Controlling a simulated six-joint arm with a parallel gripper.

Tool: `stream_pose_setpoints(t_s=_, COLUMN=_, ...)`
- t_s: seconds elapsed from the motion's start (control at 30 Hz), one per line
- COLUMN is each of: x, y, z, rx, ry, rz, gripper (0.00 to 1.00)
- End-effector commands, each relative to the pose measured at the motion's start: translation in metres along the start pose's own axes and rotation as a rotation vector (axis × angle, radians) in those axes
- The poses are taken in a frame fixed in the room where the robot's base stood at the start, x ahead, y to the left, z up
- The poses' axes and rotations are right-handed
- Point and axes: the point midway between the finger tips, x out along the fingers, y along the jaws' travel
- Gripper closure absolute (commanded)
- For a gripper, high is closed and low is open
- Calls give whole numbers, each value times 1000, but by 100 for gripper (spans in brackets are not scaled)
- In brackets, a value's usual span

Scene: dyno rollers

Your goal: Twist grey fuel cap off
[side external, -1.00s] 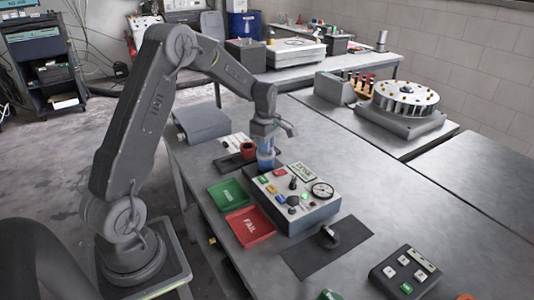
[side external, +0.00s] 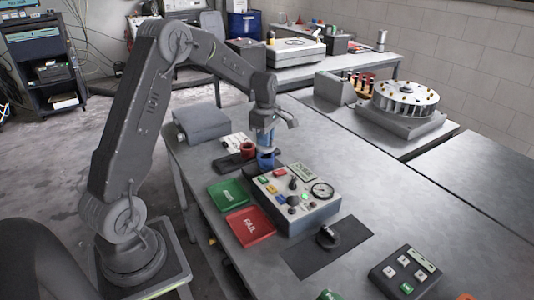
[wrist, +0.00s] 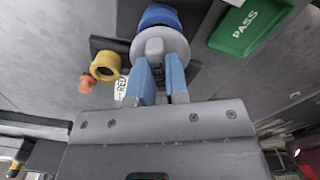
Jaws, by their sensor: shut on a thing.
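My gripper (side external: 264,145) points down over the blue round neck (side external: 265,159) beside the control box. In the wrist view, my blue fingers (wrist: 160,72) are shut on the grey cap (wrist: 160,42), a grey disc with a narrow grip between the fingertips. The blue neck (wrist: 158,14) shows behind the cap, partly covered by it. The cap appears to be above the neck, but the exact gap is hard to tell. In the side view the cap is too small to make out clearly.
A red ring-shaped neck (side external: 248,149) stands just left of the blue one. The control box (side external: 296,198) with knobs and a gauge is close in front. Green PASS (side external: 228,194) and red FAIL (side external: 249,225) trays lie nearby. A dark mat (side external: 312,262) has bare space.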

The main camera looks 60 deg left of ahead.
Motion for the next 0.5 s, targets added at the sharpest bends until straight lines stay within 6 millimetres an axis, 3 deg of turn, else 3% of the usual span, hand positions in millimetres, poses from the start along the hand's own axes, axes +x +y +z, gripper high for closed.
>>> stream_pose_setpoints(t_s=0.5, x=-16, y=1, z=0, rx=0, ry=0, rz=2, gripper=100)
